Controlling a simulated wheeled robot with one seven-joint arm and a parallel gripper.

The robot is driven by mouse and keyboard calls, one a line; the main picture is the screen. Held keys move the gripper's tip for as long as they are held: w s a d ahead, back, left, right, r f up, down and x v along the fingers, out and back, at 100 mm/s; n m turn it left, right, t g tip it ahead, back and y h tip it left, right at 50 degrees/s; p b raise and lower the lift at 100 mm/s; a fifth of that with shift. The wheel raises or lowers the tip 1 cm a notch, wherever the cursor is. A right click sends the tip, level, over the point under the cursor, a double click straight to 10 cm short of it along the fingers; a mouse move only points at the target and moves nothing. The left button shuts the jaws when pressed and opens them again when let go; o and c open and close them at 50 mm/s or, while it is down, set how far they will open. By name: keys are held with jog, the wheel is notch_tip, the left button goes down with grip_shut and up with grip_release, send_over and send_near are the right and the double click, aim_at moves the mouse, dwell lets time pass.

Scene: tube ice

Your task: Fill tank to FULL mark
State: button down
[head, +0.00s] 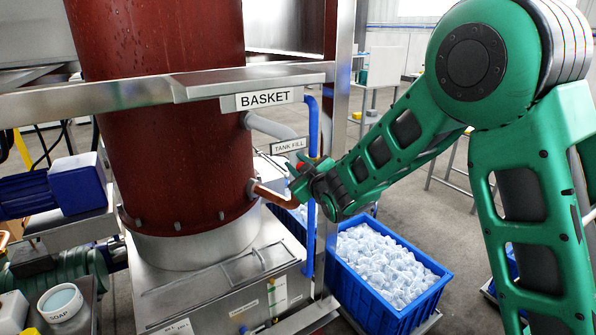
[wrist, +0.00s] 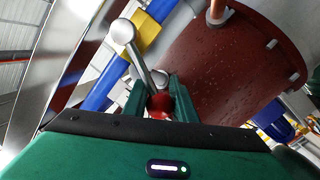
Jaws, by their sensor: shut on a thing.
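My gripper (head: 299,182) is at the blue pipe beside the TANK FILL sign (head: 288,146). It is shut on a red valve handle (head: 300,164), mostly hidden by the fingers. In the wrist view my gripper (wrist: 159,98) has its two green fingers on either side of the red handle (wrist: 160,106). A metal lever with a round knob (wrist: 122,31) rises just beyond it. The steel tank (head: 215,305) sits under the tall dark red cylinder (head: 185,150). A strip like a level gauge (head: 277,297) is on its front; its level and marks are too small to read.
A blue crate of ice (head: 415,296) stands on the floor right of the tank. A steel upright (head: 335,90) and crossbar with a BASKET sign (head: 264,99) are close to my arm. A copper-coloured pipe (head: 275,196) juts toward my gripper.

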jog(key=shift+w+d+r+m+g, duration=0.25)
jog(key=shift+d+r+m, duration=0.25)
jog(key=shift+m, duration=0.45)
jog(key=shift+w+d+r+m+g, duration=0.25)
jog(key=shift+d+r+m, duration=0.15)
jog(key=shift+m, duration=0.55)
jog(key=shift+r, duration=0.1)
jog(key=c, duration=1.5)
grip_release()
jog(key=shift+o, duration=0.2)
jog(key=shift+r, duration=0.1)
